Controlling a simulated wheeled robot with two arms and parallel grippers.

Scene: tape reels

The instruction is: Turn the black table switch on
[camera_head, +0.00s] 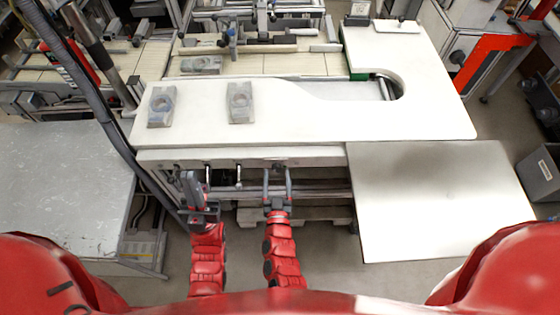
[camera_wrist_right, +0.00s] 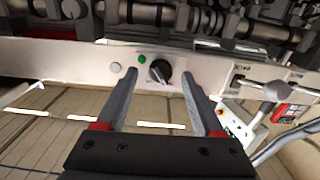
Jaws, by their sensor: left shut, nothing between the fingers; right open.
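The black table switch (camera_wrist_right: 159,71) is a round knob with a raised grip on the pale front panel of the table, in the right wrist view. A small green button (camera_wrist_right: 141,59) and a pale round button (camera_wrist_right: 115,68) sit to its left. My right gripper (camera_head: 277,171) points at the table's front edge. Its fingers are open, one on each side of the knob in the right wrist view; I cannot tell whether they touch it. My left gripper (camera_head: 188,176) is shut and empty near the front edge, further left. The knob is too small to make out clearly in the head view.
The white table top (camera_head: 310,120) carries two grey blocks with round hollows (camera_head: 161,105) (camera_head: 240,102). Metal levers (camera_head: 238,175) hang below its front edge. A pale side table (camera_head: 435,200) stands at right, a grey surface (camera_head: 65,185) at left.

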